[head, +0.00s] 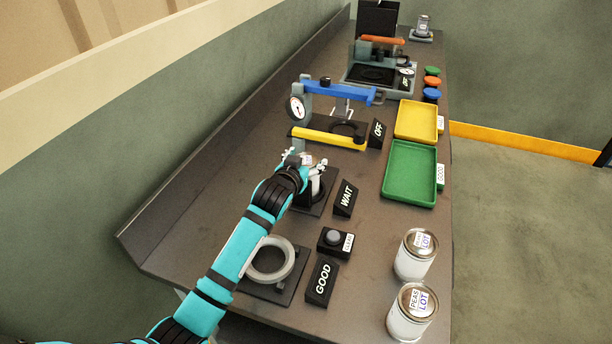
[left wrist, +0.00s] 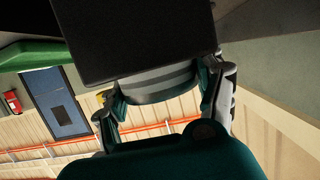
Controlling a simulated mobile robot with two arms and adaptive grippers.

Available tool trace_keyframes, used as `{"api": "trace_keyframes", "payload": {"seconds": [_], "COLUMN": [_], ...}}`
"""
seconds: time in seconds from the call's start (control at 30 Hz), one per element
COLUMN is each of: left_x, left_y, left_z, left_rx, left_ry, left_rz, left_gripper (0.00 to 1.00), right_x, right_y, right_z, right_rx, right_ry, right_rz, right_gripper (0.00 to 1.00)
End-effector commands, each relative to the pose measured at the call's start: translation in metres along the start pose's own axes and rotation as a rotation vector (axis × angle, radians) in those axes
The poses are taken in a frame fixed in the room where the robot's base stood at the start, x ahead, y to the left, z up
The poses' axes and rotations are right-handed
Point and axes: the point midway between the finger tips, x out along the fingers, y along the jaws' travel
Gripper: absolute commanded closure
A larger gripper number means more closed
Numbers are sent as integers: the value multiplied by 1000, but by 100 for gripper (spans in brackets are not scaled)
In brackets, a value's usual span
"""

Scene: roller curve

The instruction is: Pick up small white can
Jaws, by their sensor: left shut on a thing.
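My left gripper (head: 307,163) reaches over the dark station behind the WAIT sign, its pale fingers closed round a small can. Little of the can shows in the head view, with the fingers in front of it. In the left wrist view the two fingers of my left gripper (left wrist: 168,98) stand on either side of a grey, banded round body (left wrist: 158,84), which looks like the small white can. A large black block (left wrist: 135,38) covers part of it. I cannot tell whether the can is lifted clear of the station. My right gripper is not in view.
Two larger white PEAS LOT cans (head: 415,255) (head: 410,312) stand at the bench's front right. A white ring (head: 270,259) on a dark plate and a GOOD sign (head: 321,284) are nearer. A yellow bar (head: 328,138), green tray (head: 409,196) and yellow tray (head: 416,138) lie beyond.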

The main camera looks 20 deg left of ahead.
Motion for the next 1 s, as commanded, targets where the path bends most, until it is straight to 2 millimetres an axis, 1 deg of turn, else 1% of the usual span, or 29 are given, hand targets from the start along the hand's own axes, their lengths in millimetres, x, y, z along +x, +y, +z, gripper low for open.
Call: {"api": "trace_keyframes", "payload": {"seconds": [0.03,0.27,0.53,0.67,0.87,1.0], "left_x": [0,0,0,-2,-10,-17], "left_y": [0,0,0,0,0,0], "left_z": [0,0,-3,-9,-33,-58], "left_rx": [1,1,1,1,1,1], "left_ry": [-1,-1,4,5,9,10], "left_rz": [0,0,0,0,0,0], "left_gripper": [58,88,89,89,89,89], "right_x": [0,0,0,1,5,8], "right_y": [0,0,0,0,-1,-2], "right_z": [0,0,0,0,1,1], "right_rx": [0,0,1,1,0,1], "right_ry": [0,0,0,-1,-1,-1], "right_rz": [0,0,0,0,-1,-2], "right_gripper": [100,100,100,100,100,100]}}
